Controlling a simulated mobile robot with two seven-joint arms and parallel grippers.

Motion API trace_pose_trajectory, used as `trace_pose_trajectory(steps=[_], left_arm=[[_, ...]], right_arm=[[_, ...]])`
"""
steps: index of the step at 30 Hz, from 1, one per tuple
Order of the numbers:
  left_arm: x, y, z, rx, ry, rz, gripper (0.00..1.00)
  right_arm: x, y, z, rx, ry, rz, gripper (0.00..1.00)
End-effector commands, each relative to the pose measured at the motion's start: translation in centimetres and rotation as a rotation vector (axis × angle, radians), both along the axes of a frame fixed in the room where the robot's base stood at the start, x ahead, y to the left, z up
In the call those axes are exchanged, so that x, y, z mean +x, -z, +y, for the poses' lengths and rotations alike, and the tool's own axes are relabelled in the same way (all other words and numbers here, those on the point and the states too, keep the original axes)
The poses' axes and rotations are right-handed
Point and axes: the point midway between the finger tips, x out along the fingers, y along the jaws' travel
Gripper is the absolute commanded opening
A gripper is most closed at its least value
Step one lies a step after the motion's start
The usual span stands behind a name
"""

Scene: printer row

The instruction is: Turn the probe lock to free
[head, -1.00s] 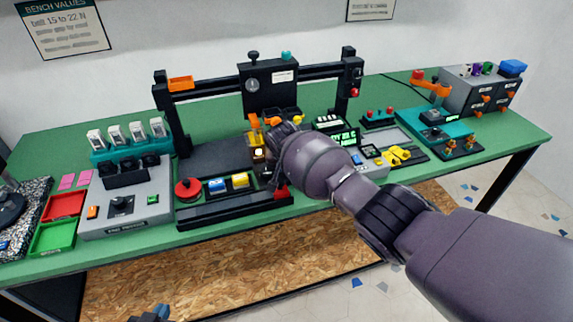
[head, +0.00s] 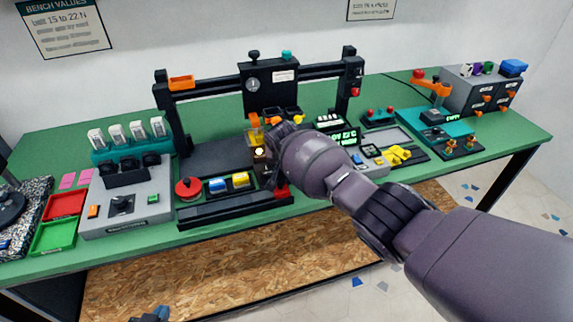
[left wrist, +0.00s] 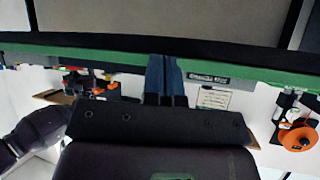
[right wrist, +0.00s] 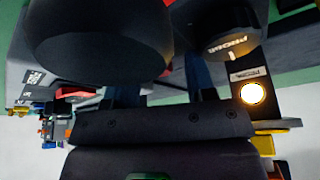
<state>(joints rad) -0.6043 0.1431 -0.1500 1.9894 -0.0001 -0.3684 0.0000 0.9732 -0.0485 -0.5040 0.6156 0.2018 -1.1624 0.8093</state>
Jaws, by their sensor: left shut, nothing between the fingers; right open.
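The probe lock (right wrist: 228,42) shows in the right wrist view as a dark round knob with the upside-down word PROBE and a short white mark. My right gripper (right wrist: 160,78) is open close by, one blue finger beside the knob. A large dark rounded part (right wrist: 100,38) covers much of the other finger, and I cannot tell whether anything is touched. In the head view my right arm hides the knob and most of that gripper, over the bench's middle. My left gripper (head: 150,314) is low in front of the bench; the left wrist view shows its fingers (left wrist: 163,78) shut and empty.
A lit white button (right wrist: 252,94) sits beside the knob. A black gantry (head: 215,87) spans the bench behind. A red knob (head: 188,187) and blue and yellow parts lie left of my right gripper; a grey console (head: 128,200) stands farther left.

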Motion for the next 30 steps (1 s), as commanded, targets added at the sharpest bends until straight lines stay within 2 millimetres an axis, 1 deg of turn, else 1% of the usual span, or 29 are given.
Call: trace_pose_trajectory(steps=[5, 12, 16, 24, 30], left_arm=[[0.3, -0.6, 0.0, -0.001, 0.001, -0.006, 0.0], [0.6, -2.4, -0.1, 0.0, 0.003, -0.015, 0.0], [0.6, -2.8, -0.1, -0.001, 0.002, -0.017, 0.0], [-0.2, -2.6, 0.0, -0.001, -0.002, 0.002, 0.0], [-0.5, -2.5, 0.1, -0.001, -0.004, 0.01, 0.0]], right_arm=[[-0.2, -0.6, 0.0, 0.001, 0.0, -0.001, 0.51], [-1.2, -3.3, 0.2, 0.003, 0.0, -0.003, 0.51], [-1.8, -4.8, 0.3, 0.002, -0.001, -0.001, 0.51], [-3.2, -8.0, 0.6, 0.002, 0.0, -0.001, 0.51], [-3.9, -9.5, 0.7, 0.001, 0.001, 0.0, 0.51]])
